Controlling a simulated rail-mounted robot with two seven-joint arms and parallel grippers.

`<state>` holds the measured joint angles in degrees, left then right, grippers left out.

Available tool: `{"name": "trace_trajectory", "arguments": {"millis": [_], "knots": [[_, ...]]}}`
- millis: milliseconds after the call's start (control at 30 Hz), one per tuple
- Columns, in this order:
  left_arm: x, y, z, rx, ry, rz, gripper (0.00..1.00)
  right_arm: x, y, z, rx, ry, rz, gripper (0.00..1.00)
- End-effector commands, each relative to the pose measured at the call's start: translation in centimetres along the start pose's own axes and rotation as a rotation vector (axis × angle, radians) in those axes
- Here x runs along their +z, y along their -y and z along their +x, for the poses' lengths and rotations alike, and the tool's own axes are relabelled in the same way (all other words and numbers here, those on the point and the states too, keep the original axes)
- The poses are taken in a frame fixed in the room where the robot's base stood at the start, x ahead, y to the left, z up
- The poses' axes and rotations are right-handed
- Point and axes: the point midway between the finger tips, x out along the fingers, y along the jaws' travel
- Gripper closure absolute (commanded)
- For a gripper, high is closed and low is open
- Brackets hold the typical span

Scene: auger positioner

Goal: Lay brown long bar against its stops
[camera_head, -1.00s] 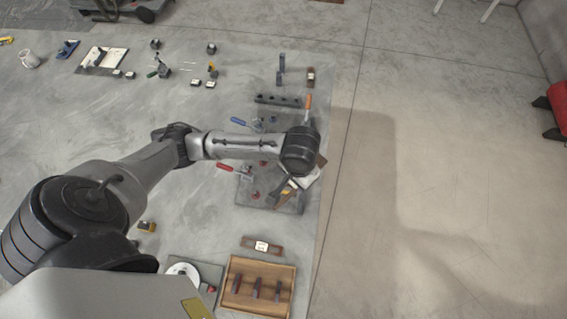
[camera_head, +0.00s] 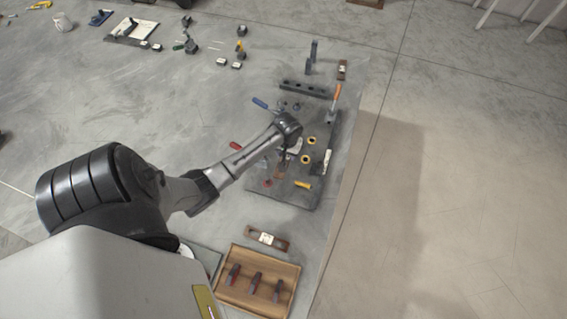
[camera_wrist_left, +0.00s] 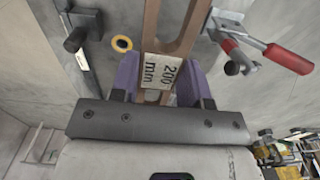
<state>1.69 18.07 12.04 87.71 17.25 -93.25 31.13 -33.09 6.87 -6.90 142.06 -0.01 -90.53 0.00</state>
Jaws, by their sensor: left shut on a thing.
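My left gripper (camera_wrist_left: 160,82) is shut on the brown long bar (camera_wrist_left: 187,38), a slotted flat bar with a "200 mm" label between the purple fingers. In the head view, the left gripper (camera_head: 284,160) is over the left part of the dark fixture plate (camera_head: 296,194), with a bit of brown bar (camera_head: 280,173) showing below it. I cannot tell whether the bar touches the plate or any stops. Two yellow-ringed round parts (camera_head: 311,141) sit on the plate to the right of the gripper. My right gripper is not in view.
A red-handled clamp (camera_wrist_left: 272,53) stands close to the bar on the right in the wrist view. A wooden tray (camera_head: 230,300) and another labelled brown bar (camera_head: 267,239) lie nearer.

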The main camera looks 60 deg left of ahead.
Motion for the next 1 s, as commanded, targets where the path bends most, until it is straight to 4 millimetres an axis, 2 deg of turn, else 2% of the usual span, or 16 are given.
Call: {"name": "trace_trajectory", "arguments": {"millis": [133,400,667,1000], "knots": [[0.2,1.0,1.8,0.001,0.0,-0.016,1.0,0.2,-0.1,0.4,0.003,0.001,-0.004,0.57],[0.2,1.2,5.8,0.002,-0.002,-0.02,1.0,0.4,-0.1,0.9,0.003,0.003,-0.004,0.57],[0.1,1.1,7.4,0.002,-0.003,-0.019,1.0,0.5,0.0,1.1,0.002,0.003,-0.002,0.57],[0.2,1.1,10.9,0.002,-0.002,-0.019,1.0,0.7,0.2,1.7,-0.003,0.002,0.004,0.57]]}}
